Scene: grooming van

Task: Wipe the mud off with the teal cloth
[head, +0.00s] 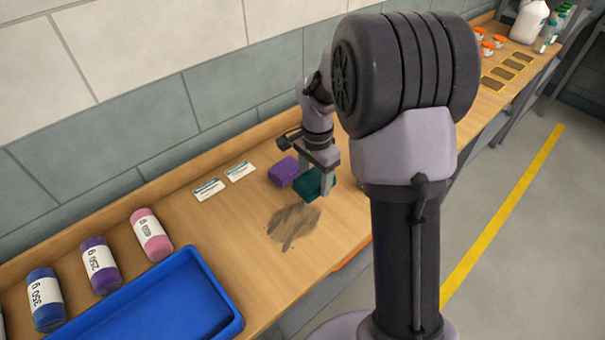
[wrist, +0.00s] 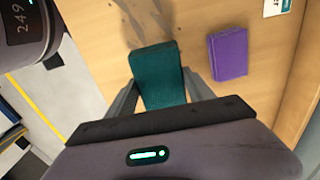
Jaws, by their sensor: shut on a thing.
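The teal cloth (head: 313,184) is a folded block between the fingers of my gripper (head: 317,187), on or just above the wooden bench. In the wrist view, my gripper (wrist: 160,92) is shut on the teal cloth (wrist: 157,72), with a finger on each side. The brown mud patch (head: 294,225) lies flat on the bench, just in front of the cloth and a little left of it in the head view. I cannot tell whether the cloth touches the bench.
A purple block (head: 283,171) lies beside the cloth, also in the wrist view (wrist: 228,54). Orange-topped jars (head: 487,48) stand far right.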

